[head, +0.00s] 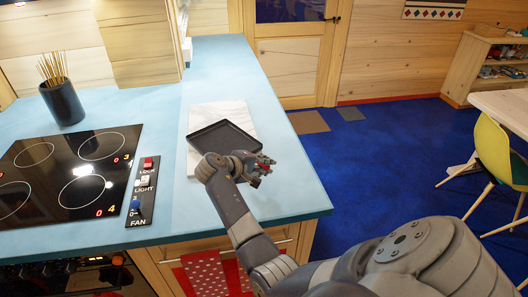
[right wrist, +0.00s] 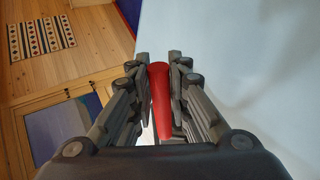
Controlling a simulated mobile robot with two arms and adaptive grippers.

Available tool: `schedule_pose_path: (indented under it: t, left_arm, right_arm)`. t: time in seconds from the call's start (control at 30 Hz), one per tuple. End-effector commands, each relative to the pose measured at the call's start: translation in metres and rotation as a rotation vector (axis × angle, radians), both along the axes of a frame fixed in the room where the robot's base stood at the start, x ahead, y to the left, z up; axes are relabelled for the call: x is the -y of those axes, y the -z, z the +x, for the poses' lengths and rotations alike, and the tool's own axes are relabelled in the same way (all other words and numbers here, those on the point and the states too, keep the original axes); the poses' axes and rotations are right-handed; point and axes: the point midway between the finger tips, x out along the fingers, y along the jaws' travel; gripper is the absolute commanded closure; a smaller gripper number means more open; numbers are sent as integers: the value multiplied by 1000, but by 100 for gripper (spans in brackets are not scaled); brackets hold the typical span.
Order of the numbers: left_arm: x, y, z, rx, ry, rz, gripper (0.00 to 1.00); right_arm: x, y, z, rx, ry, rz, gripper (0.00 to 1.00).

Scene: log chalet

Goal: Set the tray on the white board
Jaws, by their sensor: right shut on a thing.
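The black, shallow, rectangular tray (head: 222,137) lies over the white marbled board (head: 221,111) on the blue counter. Bare board shows behind the tray and at its left front. My right gripper (head: 265,164) is at the tray's front right, with its fingers pointing right. It is shut on a red object, which shows as a small red patch in the head view. In the right wrist view the red object (right wrist: 160,98) is a long, rounded bar between the fingers (right wrist: 158,58). My right wrist hides the tray's near corner. My left gripper is not in view.
A black cooktop (head: 62,172) with a fan switch panel (head: 142,190) lies left of the board. A dark cup of sticks (head: 63,102) stands behind it. The counter (head: 217,60) is clear behind the board. A yellow-green chair (head: 488,150) stands at the right.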

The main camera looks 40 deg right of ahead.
Motion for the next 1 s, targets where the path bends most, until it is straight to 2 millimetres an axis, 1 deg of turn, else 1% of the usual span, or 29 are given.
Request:
schedule_pose_path:
  t: [0.13, 0.17, 0.2, 0.23, 0.27, 0.53, 0.67, 0.77, 1.0]
  left_arm:
    - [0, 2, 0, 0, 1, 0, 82]
    - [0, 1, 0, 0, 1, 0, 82]
    - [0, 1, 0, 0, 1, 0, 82]
    - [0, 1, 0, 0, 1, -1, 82]
    - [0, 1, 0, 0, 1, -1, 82]
    - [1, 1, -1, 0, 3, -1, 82]
    - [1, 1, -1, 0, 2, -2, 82]
    - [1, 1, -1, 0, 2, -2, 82]
    - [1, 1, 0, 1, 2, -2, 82]
  right_arm:
    - [1, 2, 1, 5, 0, -3, 100]
    - [0, 1, 1, 6, 0, -3, 79]
    - [1, 1, 1, 6, 0, -3, 70]
    - [1, 1, 1, 5, 0, -3, 63]
    - [0, 1, 1, 5, 0, -3, 60]
    - [0, 4, -1, -5, 0, 2, 60]
    - [-5, 1, -1, -3, -2, 1, 60]
    - [-16, -6, -1, -1, -3, 1, 60]
    - [-59, -33, -4, 3, -3, 1, 60]
